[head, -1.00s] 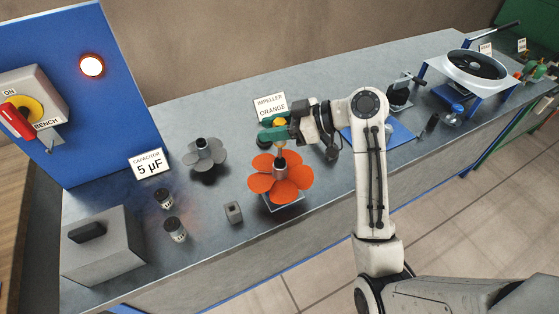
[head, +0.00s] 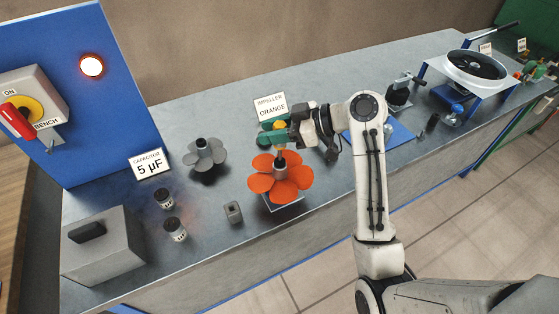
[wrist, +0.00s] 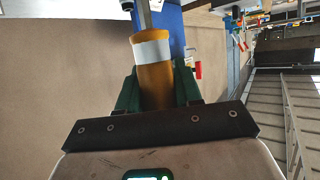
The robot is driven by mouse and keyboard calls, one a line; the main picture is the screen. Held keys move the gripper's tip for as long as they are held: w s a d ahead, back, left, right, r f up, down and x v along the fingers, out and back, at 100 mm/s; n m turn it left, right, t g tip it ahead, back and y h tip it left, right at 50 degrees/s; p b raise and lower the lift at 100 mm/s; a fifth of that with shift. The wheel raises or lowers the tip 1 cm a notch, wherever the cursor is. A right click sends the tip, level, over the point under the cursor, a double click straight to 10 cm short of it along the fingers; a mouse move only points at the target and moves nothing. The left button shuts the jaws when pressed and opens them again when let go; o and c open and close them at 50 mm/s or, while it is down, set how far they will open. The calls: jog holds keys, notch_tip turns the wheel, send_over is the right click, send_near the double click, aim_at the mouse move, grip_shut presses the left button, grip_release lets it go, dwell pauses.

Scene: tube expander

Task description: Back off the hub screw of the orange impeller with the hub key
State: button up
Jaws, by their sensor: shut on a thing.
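The orange impeller (head: 290,188) sits on a small pale stand near the front of the bench, its grey hub facing up. My gripper (head: 273,136) is directly above the hub, its green fingers shut on the hub key (head: 281,128). The key's amber handle with a pale band also shows between the fingers in the wrist view (wrist: 154,72), its metal shank running out past the top edge. In the head view the dark shank points down to the hub. The hub screw is hidden, and I cannot tell whether the key's tip is seated in it.
A grey impeller (head: 205,157) stands to the left. Two small capacitors (head: 175,229), a small grey block (head: 233,212) and a grey box (head: 100,245) are on the front left. The impeller sign (head: 270,106) stands close behind my gripper. A blue mat (head: 397,137) lies right.

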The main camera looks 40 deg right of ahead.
jog(key=shift+f, duration=0.15)
jog(key=o, duration=1.1)
jog(key=shift+o, duration=0.4)
jog(key=o, duration=0.3)
jog(key=shift+o, duration=0.7)
jog(key=shift+o, duration=0.9)
